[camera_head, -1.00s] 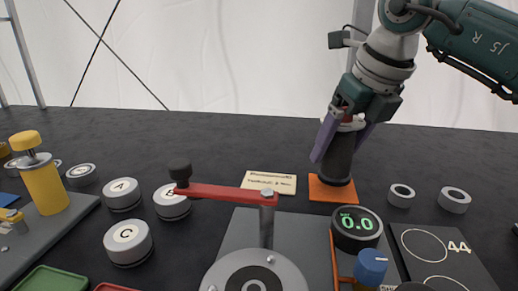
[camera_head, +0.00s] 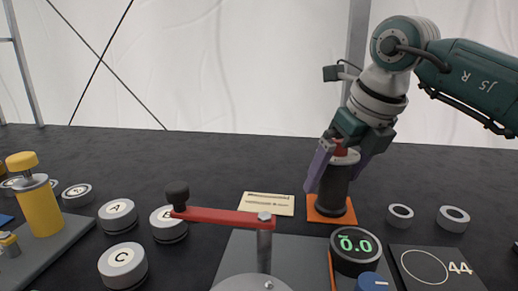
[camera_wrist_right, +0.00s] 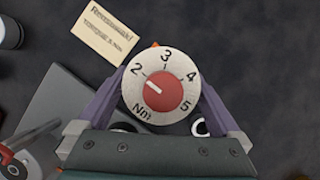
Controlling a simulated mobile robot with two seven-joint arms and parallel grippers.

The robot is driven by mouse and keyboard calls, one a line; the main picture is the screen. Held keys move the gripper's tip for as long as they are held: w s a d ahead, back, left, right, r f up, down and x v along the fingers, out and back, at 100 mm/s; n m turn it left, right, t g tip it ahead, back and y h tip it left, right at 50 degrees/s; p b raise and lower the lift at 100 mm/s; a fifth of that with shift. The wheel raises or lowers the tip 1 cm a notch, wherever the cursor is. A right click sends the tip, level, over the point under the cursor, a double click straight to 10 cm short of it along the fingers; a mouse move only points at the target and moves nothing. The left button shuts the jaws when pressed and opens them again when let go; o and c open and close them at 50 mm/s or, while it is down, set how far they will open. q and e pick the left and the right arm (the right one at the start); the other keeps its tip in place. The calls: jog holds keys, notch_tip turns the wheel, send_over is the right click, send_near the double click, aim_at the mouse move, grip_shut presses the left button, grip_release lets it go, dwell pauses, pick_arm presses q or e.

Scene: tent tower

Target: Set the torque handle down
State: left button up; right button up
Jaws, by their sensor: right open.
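The torque handle (camera_head: 335,188) is a dark upright cylinder with a light collar and a red top. It stands on the orange square mat (camera_head: 346,217). In the right wrist view, its round dial (camera_wrist_right: 161,83) has a red centre and numbers around the rim. My right gripper (camera_head: 335,182) points down over the handle. Its purple fingers are open on either side of the dial, and gaps are hard to judge near the rim. The far finger is partly hidden behind the handle in the head view. My left gripper is not in view.
A red crank arm (camera_head: 222,215) with a black knob stands in front. A round gauge (camera_head: 356,248) reads 0.0. A paper card (camera_head: 267,203) lies left of the mat, and two grey rings (camera_head: 400,215) lie right. Lettered weights (camera_head: 118,215) and a yellow cylinder (camera_head: 40,207) are at left.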

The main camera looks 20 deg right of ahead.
jog(key=p+v, duration=0.1)
jog(key=v, duration=1)
jog(key=shift+r, duration=0.25)
jog(key=shift+s, duration=0.15)
